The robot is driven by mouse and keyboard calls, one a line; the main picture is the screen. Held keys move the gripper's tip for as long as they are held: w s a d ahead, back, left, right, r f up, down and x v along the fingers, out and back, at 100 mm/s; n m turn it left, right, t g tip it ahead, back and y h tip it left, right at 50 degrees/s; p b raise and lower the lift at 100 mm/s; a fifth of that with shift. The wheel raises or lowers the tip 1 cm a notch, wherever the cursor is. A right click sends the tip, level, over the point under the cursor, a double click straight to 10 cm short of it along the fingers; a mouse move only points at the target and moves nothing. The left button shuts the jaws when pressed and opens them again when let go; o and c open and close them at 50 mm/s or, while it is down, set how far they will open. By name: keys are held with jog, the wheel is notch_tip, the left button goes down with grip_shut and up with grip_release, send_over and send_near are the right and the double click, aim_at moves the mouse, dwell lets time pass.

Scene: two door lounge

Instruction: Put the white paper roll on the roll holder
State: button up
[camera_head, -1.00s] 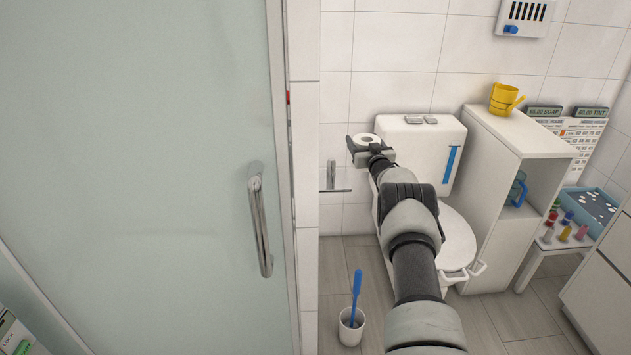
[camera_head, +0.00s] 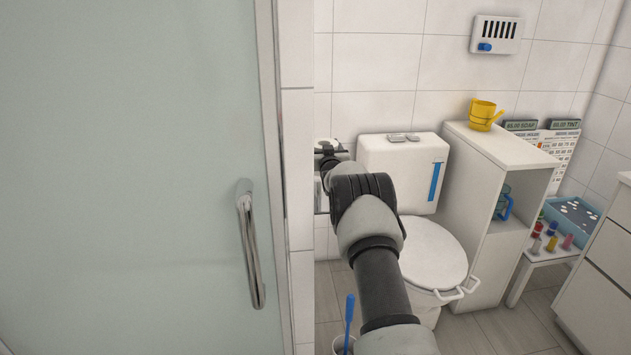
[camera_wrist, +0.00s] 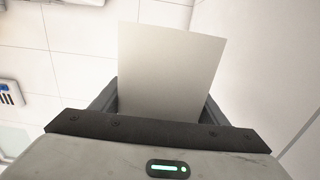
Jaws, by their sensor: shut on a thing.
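The white paper roll (camera_wrist: 168,70) fills the space between my two dark fingers in the wrist view, with its pale side facing the camera. In the head view only a small part of the roll (camera_head: 329,144) shows, beside the edge of the shower wall. My gripper (camera_head: 329,153) is shut on it, held up near the tiled back wall, left of the toilet tank. A small ledge-like fixture (camera_head: 320,203) is just below my gripper, mostly hidden by my arm and the wall edge. I cannot tell clearly whether it is the roll holder.
The toilet (camera_head: 430,255) stands right of my arm, beside a white open cabinet (camera_head: 502,142) with a yellow watering can (camera_head: 484,114) on top. A frosted glass door (camera_head: 130,170) with a metal handle (camera_head: 250,245) fills the left. A blue brush (camera_head: 349,315) stands low in front.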

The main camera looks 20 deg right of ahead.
aim_at(317, 180)
jog(key=shift+w+a, duration=0.25)
jog(key=shift+a, duration=0.85)
notch_tip(317, 180, down, 7)
jog(key=shift+f+b, duration=0.1)
jog(key=shift+b, duration=0.7)
jog(key=shift+f+b, duration=0.55)
jog(key=shift+f, duration=1.8)
jog(key=shift+f, duration=0.1)
jog(key=o, duration=1.2)
